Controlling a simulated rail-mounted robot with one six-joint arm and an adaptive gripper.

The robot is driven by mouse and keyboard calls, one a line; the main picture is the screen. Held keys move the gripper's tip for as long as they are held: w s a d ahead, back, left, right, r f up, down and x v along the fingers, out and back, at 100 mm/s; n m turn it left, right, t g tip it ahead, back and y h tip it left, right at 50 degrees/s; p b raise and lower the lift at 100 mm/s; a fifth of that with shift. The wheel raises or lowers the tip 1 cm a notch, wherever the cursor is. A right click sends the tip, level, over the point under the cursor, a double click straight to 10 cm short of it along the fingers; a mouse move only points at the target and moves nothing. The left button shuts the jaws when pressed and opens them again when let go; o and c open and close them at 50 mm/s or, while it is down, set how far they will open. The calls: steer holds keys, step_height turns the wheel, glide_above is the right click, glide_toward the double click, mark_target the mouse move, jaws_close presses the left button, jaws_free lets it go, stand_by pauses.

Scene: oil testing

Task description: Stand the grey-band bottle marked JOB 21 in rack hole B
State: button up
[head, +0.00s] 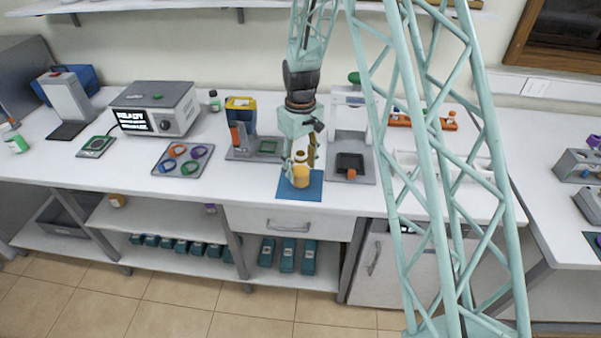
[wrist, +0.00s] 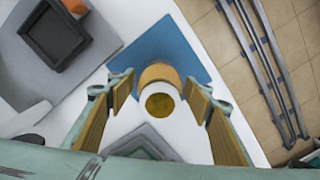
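An amber bottle (head: 300,177) stands on a blue mat (head: 316,190) near the bench's front edge. In the wrist view the bottle (wrist: 160,74) shows an orange body, a pale ring and a gold round top. I cannot read a JOB mark or make out a grey band on it. My gripper (head: 300,164) is over the mat, pointing down. In the wrist view my gripper (wrist: 159,92) is open, one finger on each side of the bottle with gaps between. I cannot pick out rack hole B; part of the bench is hidden behind my frame.
A grey stand with a dark square tray (head: 350,162) is just right of the mat. A yellow-and-blue device (head: 240,112) and a tray of coloured rings (head: 183,159) are to the left. A grey holder (head: 578,164) stands on the right bench.

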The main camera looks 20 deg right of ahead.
mark_target(300, 154)
steer(key=c, duration=0.9)
steer(key=shift+r, duration=0.1)
steer(key=shift+r, duration=1.75)
steer(key=s, duration=0.5)
steer(key=s+r, duration=0.1)
steer(key=s, duration=0.4)
steer(key=s+d+b, duration=0.1)
steer(key=s, duration=0.5)
steer(key=shift+d+r, duration=0.1)
steer(key=shift+r, duration=0.05)
